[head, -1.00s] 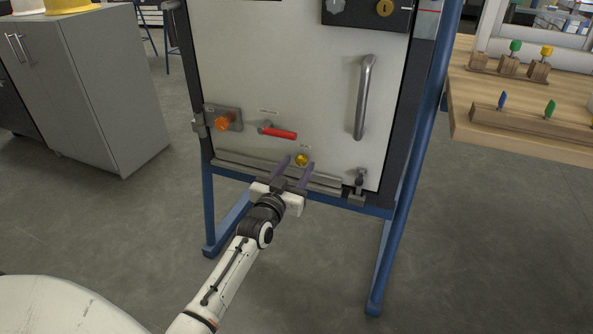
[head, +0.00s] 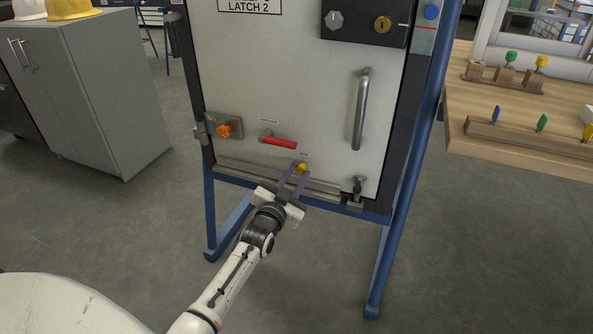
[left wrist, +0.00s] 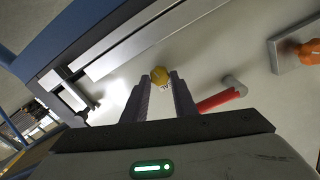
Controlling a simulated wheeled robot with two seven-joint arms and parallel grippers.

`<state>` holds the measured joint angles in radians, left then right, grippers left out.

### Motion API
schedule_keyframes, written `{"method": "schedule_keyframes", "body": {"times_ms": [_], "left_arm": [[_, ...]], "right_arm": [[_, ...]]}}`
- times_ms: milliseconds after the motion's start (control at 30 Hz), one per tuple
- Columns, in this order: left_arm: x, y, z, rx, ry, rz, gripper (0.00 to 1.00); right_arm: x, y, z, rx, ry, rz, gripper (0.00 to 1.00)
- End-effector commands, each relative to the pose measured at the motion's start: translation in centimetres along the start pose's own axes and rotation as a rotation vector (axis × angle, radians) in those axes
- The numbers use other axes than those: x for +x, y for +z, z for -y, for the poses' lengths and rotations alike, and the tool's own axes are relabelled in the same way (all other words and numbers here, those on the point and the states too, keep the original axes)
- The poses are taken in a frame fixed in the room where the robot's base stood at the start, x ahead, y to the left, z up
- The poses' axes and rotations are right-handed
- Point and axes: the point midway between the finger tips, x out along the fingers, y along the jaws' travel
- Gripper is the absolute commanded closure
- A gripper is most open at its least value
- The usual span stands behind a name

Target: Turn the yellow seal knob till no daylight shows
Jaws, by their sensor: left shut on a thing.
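The yellow seal knob (head: 301,168) sits low on the pale door panel (head: 300,60), just above the grey bottom rail (head: 240,174). My left gripper (head: 295,174) is shut on the knob, with a finger on either side. In the left wrist view the knob (left wrist: 159,75) shows between the fingertips (left wrist: 160,84). A bright patch (left wrist: 118,90) shows on the panel beside the rail in that view; I cannot tell whether it is daylight through a gap. My right gripper is not in view.
A red lever (head: 279,142) and an orange knob (head: 224,131) are up and left of the yellow knob. A vertical handle (head: 362,110) and a small clamp (head: 358,186) are to the right. A wooden bench (head: 520,110) stands at far right.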

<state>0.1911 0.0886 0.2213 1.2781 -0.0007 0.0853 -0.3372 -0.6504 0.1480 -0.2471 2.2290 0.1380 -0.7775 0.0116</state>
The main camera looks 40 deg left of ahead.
Motion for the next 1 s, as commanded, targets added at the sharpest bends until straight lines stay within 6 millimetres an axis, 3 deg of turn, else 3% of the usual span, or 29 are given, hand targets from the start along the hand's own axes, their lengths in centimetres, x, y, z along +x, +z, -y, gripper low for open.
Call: {"method": "schedule_keyframes", "body": {"times_ms": [200, 233, 333, 700, 1000], "left_arm": [[0.0, 0.0, 0.0, 0.0, -0.001, -0.002, 0.97], [0.0, 0.0, 0.0, 0.0, -0.001, -0.002, 0.73], [0.0, 0.0, 0.0, -0.001, -0.001, -0.002, 0.56], [-0.5, 0.0, 0.0, -0.002, 0.0, 0.0, 0.56], [-5.8, -0.2, 0.1, -0.002, 0.001, 0.002, 0.56]], "right_arm": [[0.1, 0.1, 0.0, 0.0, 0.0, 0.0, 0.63], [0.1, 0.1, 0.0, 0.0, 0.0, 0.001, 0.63], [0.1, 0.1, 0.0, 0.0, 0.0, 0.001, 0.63], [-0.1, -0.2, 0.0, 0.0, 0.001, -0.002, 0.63], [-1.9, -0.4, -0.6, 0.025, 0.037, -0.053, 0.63]]}}
